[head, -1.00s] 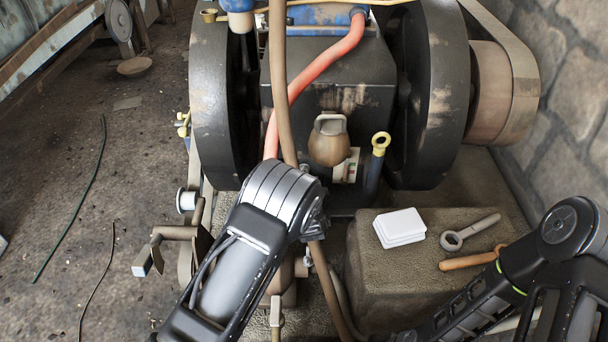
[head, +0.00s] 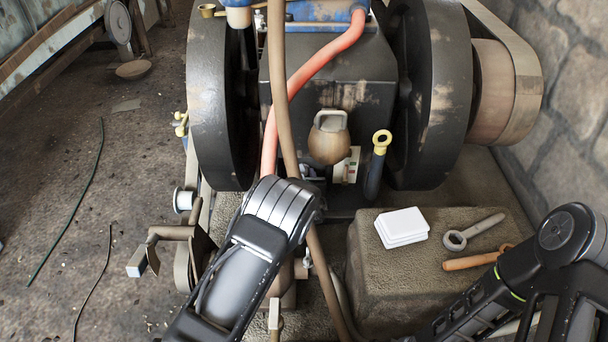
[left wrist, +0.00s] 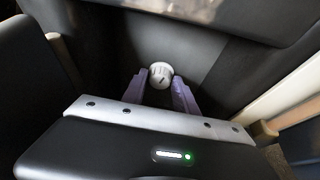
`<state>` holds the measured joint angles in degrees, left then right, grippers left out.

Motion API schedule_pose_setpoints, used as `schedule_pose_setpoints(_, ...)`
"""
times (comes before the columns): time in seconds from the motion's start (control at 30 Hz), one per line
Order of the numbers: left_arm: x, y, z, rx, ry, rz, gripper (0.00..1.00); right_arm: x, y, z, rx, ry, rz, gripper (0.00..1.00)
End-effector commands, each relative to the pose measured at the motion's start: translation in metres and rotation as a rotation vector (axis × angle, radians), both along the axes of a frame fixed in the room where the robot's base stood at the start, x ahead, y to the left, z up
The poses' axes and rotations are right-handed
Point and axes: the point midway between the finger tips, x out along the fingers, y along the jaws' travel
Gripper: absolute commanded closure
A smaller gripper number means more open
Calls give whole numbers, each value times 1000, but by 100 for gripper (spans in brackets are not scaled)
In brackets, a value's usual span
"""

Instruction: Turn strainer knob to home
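In the left wrist view a round white knob (left wrist: 160,73) with a dark mark on its face sits against a dark surface. I take it to be the strainer knob. My left gripper (left wrist: 161,77) has its two purple fingers apart, with the tips at either side of the knob's near edge. I see no clear contact between fingers and knob. In the head view my left forearm covers the left gripper, and the knob cannot be made out there. My right arm shows at the lower right, but its gripper is outside the views.
A black engine block (head: 340,95) stands between two large flywheels (head: 222,100). A brown hose (head: 280,80) and a red hose (head: 300,80) run down near my left arm. A stone block (head: 400,285) carries a white box (head: 402,227), a wrench (head: 473,232) and an orange-handled tool (head: 475,260).

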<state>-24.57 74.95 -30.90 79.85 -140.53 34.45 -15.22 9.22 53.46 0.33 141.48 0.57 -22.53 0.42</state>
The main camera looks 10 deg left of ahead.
Motion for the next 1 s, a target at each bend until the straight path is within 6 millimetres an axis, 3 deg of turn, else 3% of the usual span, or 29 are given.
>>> schedule_pose_setpoints(0.4,0,0,0,0,0,0,100,0,0,0,0,0,0,64)
schedule_pose_setpoints(1.0,-1,1,-1,-123,-24,1,100,2,0,-11,-1,-5,-3,64)
